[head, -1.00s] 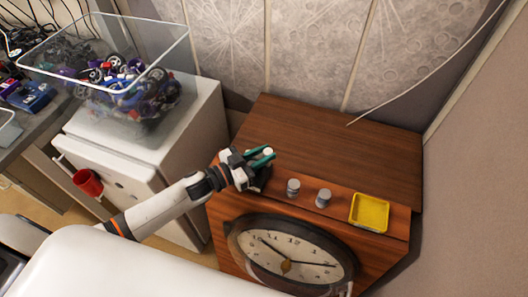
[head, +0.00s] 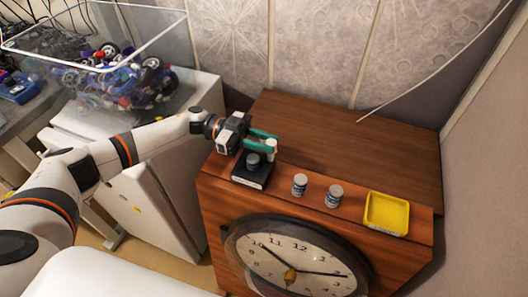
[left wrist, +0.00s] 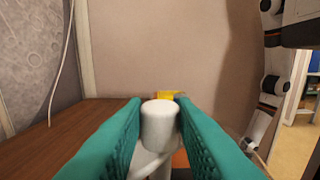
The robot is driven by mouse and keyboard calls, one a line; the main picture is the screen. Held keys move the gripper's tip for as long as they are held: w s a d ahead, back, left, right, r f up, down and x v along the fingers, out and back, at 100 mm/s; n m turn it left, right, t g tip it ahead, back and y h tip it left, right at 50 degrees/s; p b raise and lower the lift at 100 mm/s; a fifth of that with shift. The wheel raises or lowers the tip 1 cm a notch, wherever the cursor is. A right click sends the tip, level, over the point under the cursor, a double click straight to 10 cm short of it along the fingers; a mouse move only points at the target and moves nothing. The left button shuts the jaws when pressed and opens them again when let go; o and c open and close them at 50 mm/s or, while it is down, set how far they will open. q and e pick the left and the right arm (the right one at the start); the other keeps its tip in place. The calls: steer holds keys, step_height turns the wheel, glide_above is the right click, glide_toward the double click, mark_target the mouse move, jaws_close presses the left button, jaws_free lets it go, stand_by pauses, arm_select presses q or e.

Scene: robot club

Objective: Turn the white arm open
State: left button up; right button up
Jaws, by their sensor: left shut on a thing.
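The white arm shows in the left wrist view as a white round-topped post (left wrist: 160,125), with a curved white piece below it. My left gripper (head: 267,141) has its teal fingers on both sides of this post, shut on it. In the head view only a small pale bit shows at the fingertips, and the fingers hide most of the arm. Below the fingers, a black base (head: 250,181) with a grey knob (head: 254,160) sits on the cabinet's front ledge. How far the arm is turned cannot be told. My right gripper is not in view.
Two small grey-and-white cylinders (head: 300,185) (head: 334,196) and a yellow tray (head: 387,213) stand right of the base on the wooden cabinet (head: 345,140). A clock (head: 298,262) is on its front. A clear bin (head: 100,75) of parts is at left. The cabinet's rear top is clear.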

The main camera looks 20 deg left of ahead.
arm_select(q)
steer(key=shift+w+d+m+g+b, duration=0.1)
steer(key=shift+w+m+g+b, duration=0.05)
steer(key=shift+m+g+b, duration=1.4)
steer(key=shift+n+g, duration=0.25)
steer(key=shift+n, duration=0.1)
steer(key=o, duration=1)
steer(key=b+v, duration=0.2)
steer(key=v, duration=0.4)
steer(key=shift+w+a, duration=0.1)
steer(key=shift+a, duration=0.1)
steer(key=shift+w+a+r, duration=0.1)
steer(key=shift+a, duration=0.35)
